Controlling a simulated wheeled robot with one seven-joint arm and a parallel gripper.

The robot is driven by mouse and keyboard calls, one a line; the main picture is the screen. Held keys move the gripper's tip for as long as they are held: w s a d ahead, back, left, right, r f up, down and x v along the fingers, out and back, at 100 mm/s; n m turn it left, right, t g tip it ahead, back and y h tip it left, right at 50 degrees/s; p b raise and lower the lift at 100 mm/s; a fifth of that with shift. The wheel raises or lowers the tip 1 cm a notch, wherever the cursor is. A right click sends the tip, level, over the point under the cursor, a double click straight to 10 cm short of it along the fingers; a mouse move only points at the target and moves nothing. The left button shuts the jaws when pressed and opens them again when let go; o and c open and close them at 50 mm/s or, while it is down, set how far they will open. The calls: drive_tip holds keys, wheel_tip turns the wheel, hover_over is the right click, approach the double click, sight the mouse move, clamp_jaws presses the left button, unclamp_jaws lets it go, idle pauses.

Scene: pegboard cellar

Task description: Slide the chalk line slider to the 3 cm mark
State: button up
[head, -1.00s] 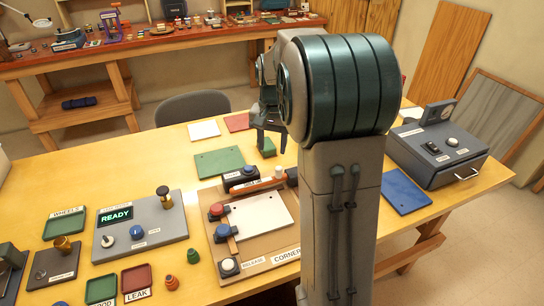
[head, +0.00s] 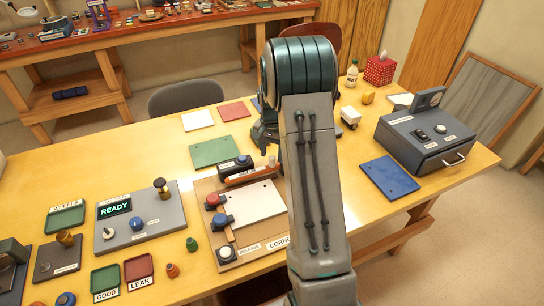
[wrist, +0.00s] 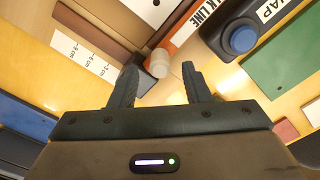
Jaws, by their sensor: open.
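In the wrist view, a pale round knob (wrist: 159,63), seemingly the chalk line slider's, stands at the orange-brown bar (wrist: 184,30) with a label partly reading "LINE". My gripper (wrist: 160,68) is open, its fingertips on either side of the knob with a visible gap each side. A white scale strip (wrist: 84,54) with centimetre marks lies left of the left finger; which mark the knob matches cannot be told. In the head view, the bar (head: 251,174) and pale knob (head: 272,161) show at the board's back edge; my arm hides most of the gripper.
A blue button (wrist: 243,40) on a dark block labelled "SNAP" stands close right of the bar. A green plate (head: 213,151) lies behind the board (head: 207,188). A blue plate (head: 390,178) and grey box (head: 428,141) stand right. The grey panel reading READY (head: 138,226) stands left.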

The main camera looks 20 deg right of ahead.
sight(272, 157)
drive_tip(key=shift+f, duration=1.6)
